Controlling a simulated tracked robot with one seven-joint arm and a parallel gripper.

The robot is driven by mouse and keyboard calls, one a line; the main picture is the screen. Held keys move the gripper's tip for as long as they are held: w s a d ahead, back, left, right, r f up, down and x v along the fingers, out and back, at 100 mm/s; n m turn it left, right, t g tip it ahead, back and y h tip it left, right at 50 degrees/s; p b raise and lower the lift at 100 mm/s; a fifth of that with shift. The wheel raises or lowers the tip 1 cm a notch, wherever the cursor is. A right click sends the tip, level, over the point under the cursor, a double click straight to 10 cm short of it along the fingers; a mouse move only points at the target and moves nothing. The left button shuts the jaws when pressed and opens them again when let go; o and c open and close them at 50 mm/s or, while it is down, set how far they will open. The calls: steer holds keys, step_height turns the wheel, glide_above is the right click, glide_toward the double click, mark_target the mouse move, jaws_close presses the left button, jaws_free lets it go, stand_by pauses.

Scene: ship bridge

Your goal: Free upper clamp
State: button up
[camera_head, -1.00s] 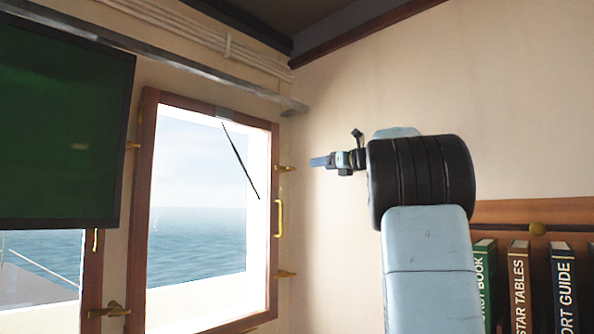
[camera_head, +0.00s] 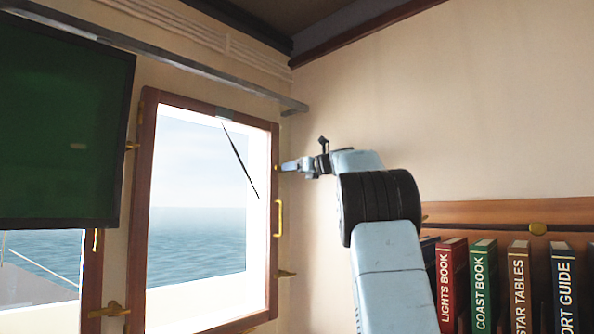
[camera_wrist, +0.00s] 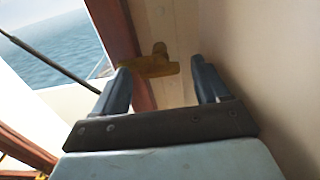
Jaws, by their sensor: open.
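The upper clamp is a small brass piece by the right side of the wooden window frame (camera_head: 272,140). In the head view it is mostly hidden by my gripper (camera_head: 290,166). In the wrist view the brass clamp (camera_wrist: 152,66) lies crosswise from the frame edge onto the cream wall. My gripper (camera_wrist: 160,75) is open and empty, with one finger on each side of the view of the clamp. The left fingertip overlaps the clamp's left end in the picture. I cannot tell whether they touch.
A brass handle (camera_head: 279,218) and a lower brass clamp (camera_head: 286,274) sit below on the same frame side. The cream wall (camera_wrist: 270,70) is close to my right finger. A dark green screen (camera_head: 62,125) hangs at left. Books (camera_head: 483,285) stand on a shelf at lower right.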

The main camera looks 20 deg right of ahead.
steer(key=c, duration=1.1)
steer(key=shift+o, duration=0.2)
steer(key=shift+n, duration=0.3)
steer(key=shift+w+f+n, duration=0.1)
steer(key=shift+f+n, duration=0.05)
steer(key=shift+n, duration=4.15)
steer(key=shift+w+f+n, duration=0.1)
steer(key=shift+f+n, duration=0.05)
steer(key=shift+n, duration=4.15)
